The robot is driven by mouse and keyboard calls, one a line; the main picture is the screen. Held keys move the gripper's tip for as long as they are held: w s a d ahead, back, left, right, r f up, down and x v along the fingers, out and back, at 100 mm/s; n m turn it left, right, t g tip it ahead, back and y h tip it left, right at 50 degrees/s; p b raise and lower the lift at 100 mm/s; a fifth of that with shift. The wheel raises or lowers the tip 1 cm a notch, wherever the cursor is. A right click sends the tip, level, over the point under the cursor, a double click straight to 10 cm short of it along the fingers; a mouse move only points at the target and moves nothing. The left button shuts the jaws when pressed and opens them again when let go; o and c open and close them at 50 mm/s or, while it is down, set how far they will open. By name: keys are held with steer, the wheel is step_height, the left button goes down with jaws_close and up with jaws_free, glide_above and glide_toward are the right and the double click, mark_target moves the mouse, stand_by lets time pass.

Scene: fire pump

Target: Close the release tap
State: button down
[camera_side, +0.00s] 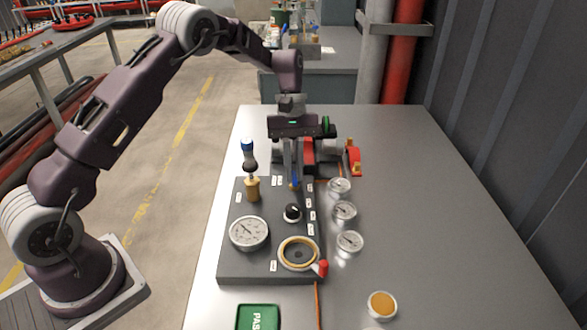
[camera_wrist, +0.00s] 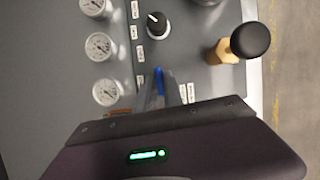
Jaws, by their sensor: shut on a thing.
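A small blue tap handle (camera_side: 295,181), which looks like the release tap, stands at the back of the grey pump panel (camera_side: 236,268). It also shows in the wrist view (camera_wrist: 159,77), pointing away from my gripper's body. My gripper (camera_side: 293,177) reaches down from above over the panel's back edge. Its fingers (camera_wrist: 160,95) are shut on the blue handle, one on each side. The fingers and gripper body hide the lower part of the tap.
A tall lever with a dark grip (camera_side: 249,163) on a brass base stands close left. A black knob (camera_side: 292,212), large gauge (camera_side: 248,233) and ring with red handle (camera_side: 298,253) are in front. Three small gauges (camera_side: 344,211) stand right. Red fittings (camera_side: 354,158) lie behind.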

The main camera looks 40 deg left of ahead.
steer(key=shift+d+m, duration=0.1)
steer(key=shift+m, duration=0.5)
steer(key=c, duration=1.5)
jaws_free()
steer(key=shift+o, duration=0.2)
steer(key=v, duration=0.7)
steer(key=shift+r, duration=0.1)
